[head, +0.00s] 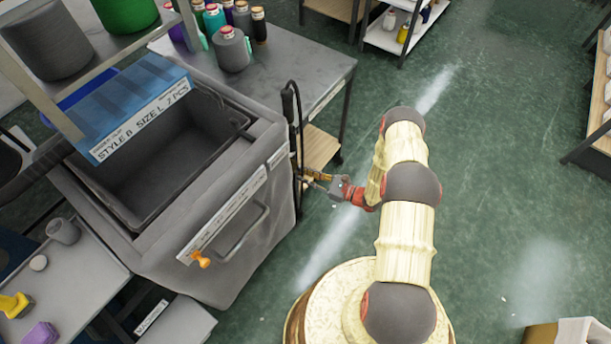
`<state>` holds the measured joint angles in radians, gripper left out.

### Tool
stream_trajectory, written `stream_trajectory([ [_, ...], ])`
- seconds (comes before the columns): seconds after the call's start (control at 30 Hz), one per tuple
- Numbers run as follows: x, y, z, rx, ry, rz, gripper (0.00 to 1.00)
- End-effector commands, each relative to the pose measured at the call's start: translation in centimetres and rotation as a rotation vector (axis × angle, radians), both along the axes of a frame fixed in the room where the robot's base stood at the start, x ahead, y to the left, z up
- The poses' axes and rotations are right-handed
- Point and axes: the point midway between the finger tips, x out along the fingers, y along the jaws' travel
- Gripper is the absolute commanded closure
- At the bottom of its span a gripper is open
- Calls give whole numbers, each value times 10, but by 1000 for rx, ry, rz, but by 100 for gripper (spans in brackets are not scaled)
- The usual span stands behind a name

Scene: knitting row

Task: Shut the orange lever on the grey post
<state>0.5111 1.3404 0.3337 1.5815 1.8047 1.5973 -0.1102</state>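A thin dark grey post (297,150) stands upright at the right corner of the grey machine, with a black cable looped at its top. A small orange-yellow piece (317,174), which looks like the lever, sticks out to the right from the post at mid-height. My gripper (314,181) is at this piece, pointing left toward the post. Its fingers overlap the piece in this view, and I cannot tell whether they touch it or how far apart they are. The lever's exact angle is too small to tell.
The grey machine (262,215) with a bar handle and an orange knob (201,259) fills the left. A grey table (308,66) with yarn cones stands behind the post, with a wooden shelf (318,147) below.

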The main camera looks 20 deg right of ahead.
Motion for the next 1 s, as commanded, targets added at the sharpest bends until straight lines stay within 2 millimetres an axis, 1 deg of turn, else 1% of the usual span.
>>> stream_trajectory([
  [0.03, 0, 0, 0, 0, 0, 0, 85],
  [0.3, -1, 1, 0, 1, 1, 1, 100],
  [1.0, -3, 1, -1, -2, 3, 4, 100],
])
